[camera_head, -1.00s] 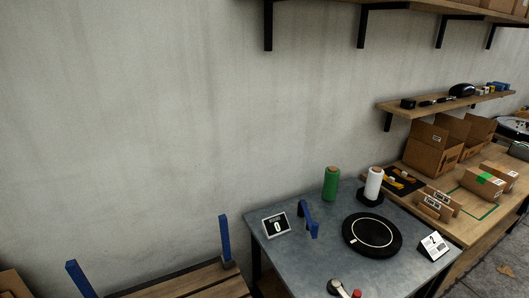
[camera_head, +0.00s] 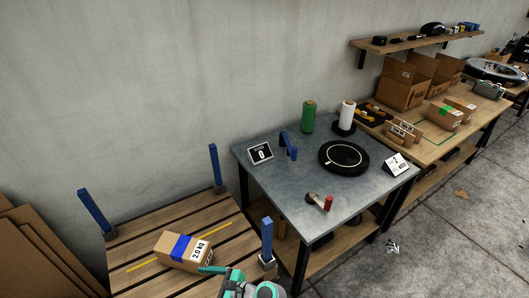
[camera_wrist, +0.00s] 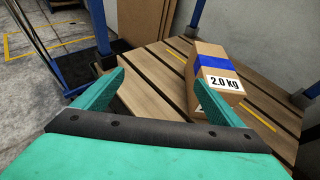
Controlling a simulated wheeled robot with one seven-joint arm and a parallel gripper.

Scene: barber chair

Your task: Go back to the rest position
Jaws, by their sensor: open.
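My gripper (camera_wrist: 165,95) shows in the wrist view with its two green fingers apart and nothing between them. It is also partly in the head view at the bottom edge, beside the slatted wooden pallet (camera_head: 137,241). A cardboard box (camera_head: 178,251) with a blue band and a "2.0 kg" label rests on the pallet. In the wrist view the box (camera_wrist: 213,72) is ahead and to the right of the fingers, apart from them.
Blue posts (camera_head: 96,213) stand at the pallet's corners. A grey table (camera_head: 270,180) to the right holds a black round plate (camera_head: 343,157), green and white rolls, a display and a red-handled tool. Flat cardboard (camera_head: 40,255) leans at the left. Open floor lies at the right.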

